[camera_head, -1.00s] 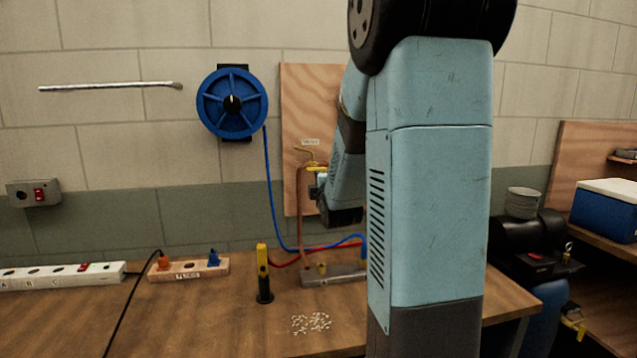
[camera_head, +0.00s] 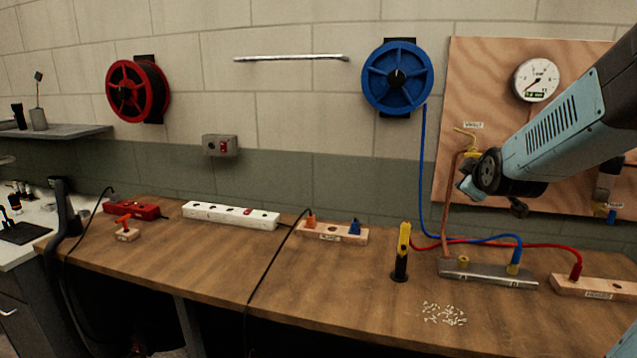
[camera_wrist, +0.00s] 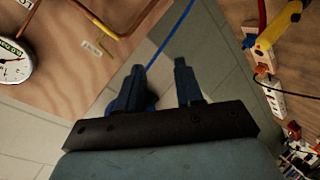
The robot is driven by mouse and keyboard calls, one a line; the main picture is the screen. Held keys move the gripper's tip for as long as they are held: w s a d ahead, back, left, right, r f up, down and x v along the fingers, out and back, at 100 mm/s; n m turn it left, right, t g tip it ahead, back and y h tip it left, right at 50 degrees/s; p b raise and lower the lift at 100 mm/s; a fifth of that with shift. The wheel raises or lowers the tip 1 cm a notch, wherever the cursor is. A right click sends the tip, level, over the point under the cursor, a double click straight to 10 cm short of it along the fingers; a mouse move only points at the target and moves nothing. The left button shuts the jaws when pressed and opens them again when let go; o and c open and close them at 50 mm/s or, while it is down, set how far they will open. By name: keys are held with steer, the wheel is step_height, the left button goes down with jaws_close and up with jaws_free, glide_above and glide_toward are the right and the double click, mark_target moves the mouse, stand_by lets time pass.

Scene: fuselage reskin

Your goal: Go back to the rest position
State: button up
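My gripper (camera_wrist: 158,78) shows in the wrist view with its two dark fingers apart and nothing between them. Behind it are the wall and a blue hose. In the head view my pale blue arm comes in from the right, and its wrist end is above the workbench (camera_head: 200,262), in front of the plywood panel (camera_head: 470,85). The fingers are hard to make out there. The rest position is not marked in either view.
A pressure gauge (camera_head: 537,80) and a yellow valve (camera_head: 468,140) are on the panel near my wrist. Below are a metal manifold (camera_head: 485,274) with hoses, a yellow-and-black tool (camera_head: 402,252) and small white pieces (camera_head: 444,314). The bench's left front is mostly clear.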

steer(key=s+a+m+g+y, duration=0.1)
steer(key=s+a+m+g, duration=0.3)
steer(key=s, duration=0.8)
steer(key=s+a+f+m+g+y, duration=0.1)
steer(key=s+a+m+g, duration=0.2)
steer(key=s, duration=1)
steer(key=a+m, duration=0.2)
steer(key=a, duration=0.2)
steer(key=shift+s+a+f+g, duration=0.2)
steer(key=shift+a+g, duration=0.1)
steer(key=shift+g, duration=0.1)
